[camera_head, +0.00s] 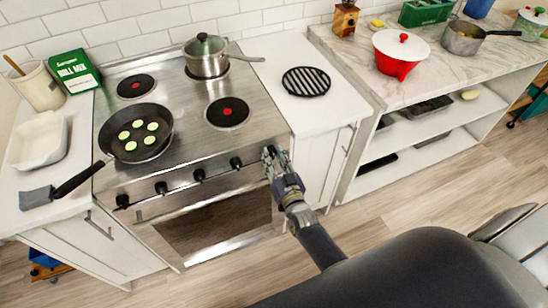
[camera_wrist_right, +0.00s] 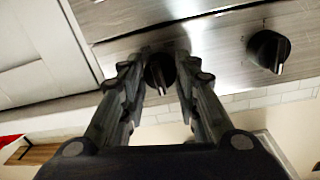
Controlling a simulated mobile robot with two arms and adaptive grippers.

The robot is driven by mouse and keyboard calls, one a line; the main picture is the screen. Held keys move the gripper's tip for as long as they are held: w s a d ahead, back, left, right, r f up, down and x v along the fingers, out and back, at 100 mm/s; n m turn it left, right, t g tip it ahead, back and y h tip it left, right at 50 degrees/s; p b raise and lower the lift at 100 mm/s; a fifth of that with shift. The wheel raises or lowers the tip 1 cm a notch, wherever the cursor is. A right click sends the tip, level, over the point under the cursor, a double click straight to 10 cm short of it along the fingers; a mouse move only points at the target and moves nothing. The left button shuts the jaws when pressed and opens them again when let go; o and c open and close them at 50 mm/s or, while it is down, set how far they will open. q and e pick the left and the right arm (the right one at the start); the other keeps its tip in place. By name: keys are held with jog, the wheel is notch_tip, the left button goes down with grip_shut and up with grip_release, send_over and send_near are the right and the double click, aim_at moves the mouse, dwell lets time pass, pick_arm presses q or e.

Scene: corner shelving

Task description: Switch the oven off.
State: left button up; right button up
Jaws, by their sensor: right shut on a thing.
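The oven (camera_head: 205,212) is under a steel stove with a row of black knobs along its front panel. My right gripper (camera_head: 273,158) is at the right end of that panel, shut around the rightmost knob. In the right wrist view, the fingers of my right gripper (camera_wrist_right: 161,80) are on either side of this knob (camera_wrist_right: 159,72), whose pointer shows between them. The neighbouring knob (camera_wrist_right: 268,51) is free; it shows in the head view (camera_head: 236,163) too. The oven door is closed. My left gripper is not in view.
On the stove are a pan (camera_head: 136,133) with green slices and a lidded pot (camera_head: 206,56). A black trivet (camera_head: 306,82) lies on the right counter. The floor before the oven is clear.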

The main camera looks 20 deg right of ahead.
jog(key=o, duration=1.1)
jog(key=s, duration=1.2)
jog(key=shift+a+r, duration=0.1)
jog(key=shift+a, duration=0.3)
